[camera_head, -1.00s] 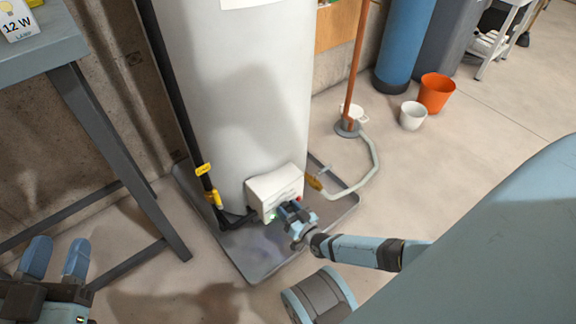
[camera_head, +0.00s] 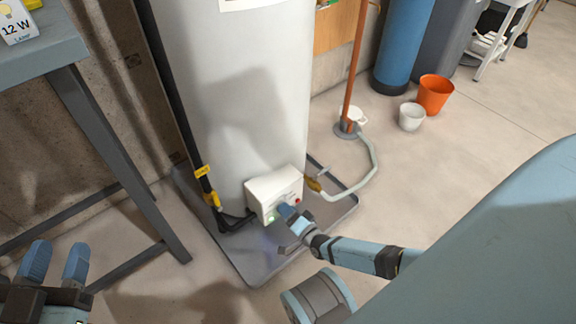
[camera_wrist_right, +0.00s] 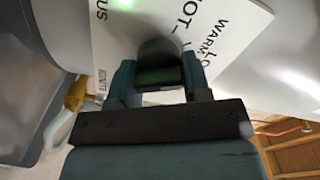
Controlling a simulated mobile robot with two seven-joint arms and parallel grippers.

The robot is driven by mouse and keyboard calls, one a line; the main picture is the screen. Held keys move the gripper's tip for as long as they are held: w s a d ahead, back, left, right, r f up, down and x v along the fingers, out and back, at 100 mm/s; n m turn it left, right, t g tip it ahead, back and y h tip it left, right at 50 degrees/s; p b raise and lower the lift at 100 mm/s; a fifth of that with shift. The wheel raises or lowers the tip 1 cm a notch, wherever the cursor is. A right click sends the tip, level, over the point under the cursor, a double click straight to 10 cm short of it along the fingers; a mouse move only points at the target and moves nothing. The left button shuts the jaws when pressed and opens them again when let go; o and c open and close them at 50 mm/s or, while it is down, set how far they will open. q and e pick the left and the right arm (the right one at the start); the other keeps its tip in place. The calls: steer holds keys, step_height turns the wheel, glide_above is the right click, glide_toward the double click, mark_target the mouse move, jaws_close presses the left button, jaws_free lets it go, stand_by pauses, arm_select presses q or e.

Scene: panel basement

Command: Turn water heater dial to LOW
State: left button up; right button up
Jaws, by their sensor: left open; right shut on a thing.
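The white water heater (camera_head: 232,110) stands upright in a grey drip pan (camera_head: 262,262). Its white control box (camera_head: 268,187) is low on the front, with a green light and a red button. In the right wrist view the box face (camera_wrist_right: 215,22) shows the words HOT, WARM and part of a word starting "Lo", beside a lit green light (camera_wrist_right: 122,3). The dark dial (camera_wrist_right: 158,60) sits between the fingers of my right gripper (camera_wrist_right: 158,82), which is shut on it. The dial's pointer setting is not clear. My left gripper (camera_head: 54,262) is open and empty at lower left, away from the heater.
A grey table (camera_head: 80,75) stands at left near my left gripper. A hose (camera_head: 362,180) and a copper pipe (camera_head: 354,65) are right of the heater. An orange bucket (camera_head: 434,95) and a white bucket (camera_head: 411,117) stand farther right. The floor between is clear.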

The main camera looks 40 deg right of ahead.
steer(key=m, duration=0.5)
steer(key=shift+f, duration=0.15)
steer(key=shift+m, duration=0.3)
stand_by(0.3)
steer(key=o, duration=0.9)
steer(key=shift+s, duration=0.15)
